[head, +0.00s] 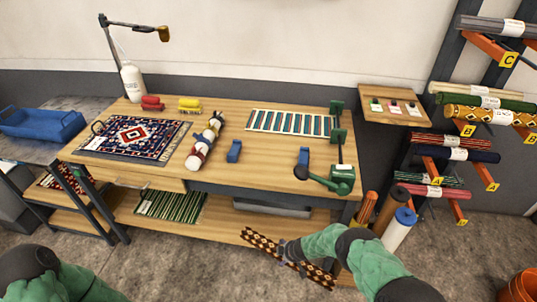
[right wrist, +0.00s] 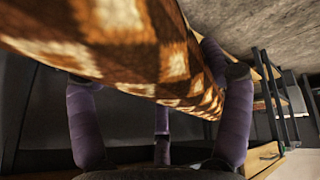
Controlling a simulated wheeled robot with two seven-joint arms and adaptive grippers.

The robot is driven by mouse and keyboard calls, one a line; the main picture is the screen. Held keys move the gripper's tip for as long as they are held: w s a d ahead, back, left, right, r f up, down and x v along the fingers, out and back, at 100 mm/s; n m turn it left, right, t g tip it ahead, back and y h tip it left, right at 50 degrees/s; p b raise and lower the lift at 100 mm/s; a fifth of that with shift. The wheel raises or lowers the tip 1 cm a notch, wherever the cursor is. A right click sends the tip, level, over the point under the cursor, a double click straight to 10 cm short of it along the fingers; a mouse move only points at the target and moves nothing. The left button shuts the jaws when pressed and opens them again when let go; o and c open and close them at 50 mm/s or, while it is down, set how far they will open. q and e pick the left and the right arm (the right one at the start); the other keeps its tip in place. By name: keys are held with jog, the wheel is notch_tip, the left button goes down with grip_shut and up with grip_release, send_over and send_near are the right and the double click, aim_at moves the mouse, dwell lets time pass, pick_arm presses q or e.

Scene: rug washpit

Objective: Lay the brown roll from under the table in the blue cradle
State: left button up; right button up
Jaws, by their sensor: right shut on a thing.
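The brown roll (head: 261,245) is patterned in brown and cream. It slants in front of the table's lower shelf in the head view and fills the top of the right wrist view (right wrist: 120,45). My right gripper (head: 289,252) is shut around it near its middle, with purple fingers on both sides (right wrist: 160,110). The blue cradle is two separate blue blocks on the tabletop, a left one (head: 234,151) and a right one (head: 303,157), with nothing lying in them. My left gripper is out of view; only part of my left arm shows at bottom left.
The wooden table (head: 262,178) also bears a patterned rug (head: 130,138), a white tied roll (head: 204,142), a striped piece (head: 290,123) and a green clamp-like tool (head: 341,178). Upright rolls (head: 398,232) stand at its right end. A roll rack (head: 455,150) is farther right.

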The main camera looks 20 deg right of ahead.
jog(key=s+a+r+m+h, duration=0.1)
jog(key=a+r+m, duration=0.3)
jog(key=r, duration=0.8)
jog(key=s+a+r+m+h, duration=0.2)
jog(key=a+r+m, duration=0.2)
jog(key=r, duration=0.9)
jog(key=a, duration=0.3)
jog(key=shift+r+g+h, duration=0.2)
jog(key=shift+g+h, duration=0.1)
jog(key=shift+g, duration=0.1)
